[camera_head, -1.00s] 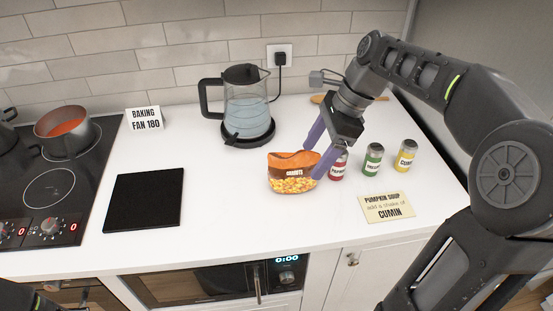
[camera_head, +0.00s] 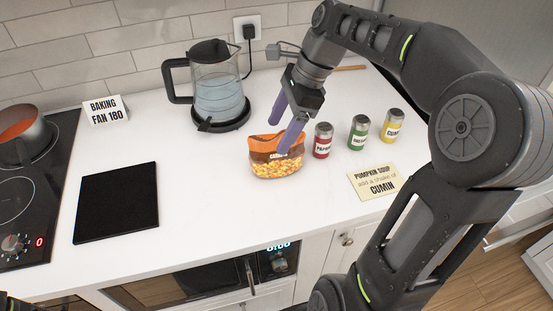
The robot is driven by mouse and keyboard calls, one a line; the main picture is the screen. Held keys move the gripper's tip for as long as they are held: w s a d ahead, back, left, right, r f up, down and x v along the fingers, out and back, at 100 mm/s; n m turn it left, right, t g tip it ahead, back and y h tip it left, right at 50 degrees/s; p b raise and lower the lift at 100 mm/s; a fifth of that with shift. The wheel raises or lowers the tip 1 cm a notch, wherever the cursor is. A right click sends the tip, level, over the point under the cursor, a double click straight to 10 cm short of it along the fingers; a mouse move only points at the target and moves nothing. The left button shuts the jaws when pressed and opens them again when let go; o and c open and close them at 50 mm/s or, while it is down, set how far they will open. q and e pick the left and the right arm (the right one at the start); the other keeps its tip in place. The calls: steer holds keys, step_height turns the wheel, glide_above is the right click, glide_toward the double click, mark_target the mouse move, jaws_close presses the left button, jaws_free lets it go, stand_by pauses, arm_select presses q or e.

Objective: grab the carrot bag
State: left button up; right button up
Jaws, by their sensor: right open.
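An orange and brown bag (camera_head: 277,163) with small yellow-orange pieces showing stands on the white counter. Its label is too small to read surely; it is the only bag in view. My right gripper (camera_head: 278,138), with two purple fingers, points down at the bag's top edge. It is open. One finger reaches in front of the bag's upper right part, and the other is at or behind its top edge; I cannot tell whether they touch it. My left gripper is not in view.
Red, green and yellow spice jars (camera_head: 359,133) stand close to the right of the bag. A glass kettle (camera_head: 218,95) is behind it. A recipe card (camera_head: 373,182) lies at right. A black board (camera_head: 117,203) lies left; the counter between board and bag is clear.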

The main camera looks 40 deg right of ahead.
mark_target(275, 141)
steer(key=shift+a+f, duration=0.1)
steer(key=shift+f, duration=0.1)
steer(key=shift+p+x, duration=0.4)
steer(key=shift+x, duration=2.2)
jaws_close()
steer(key=shift+w, duration=0.1)
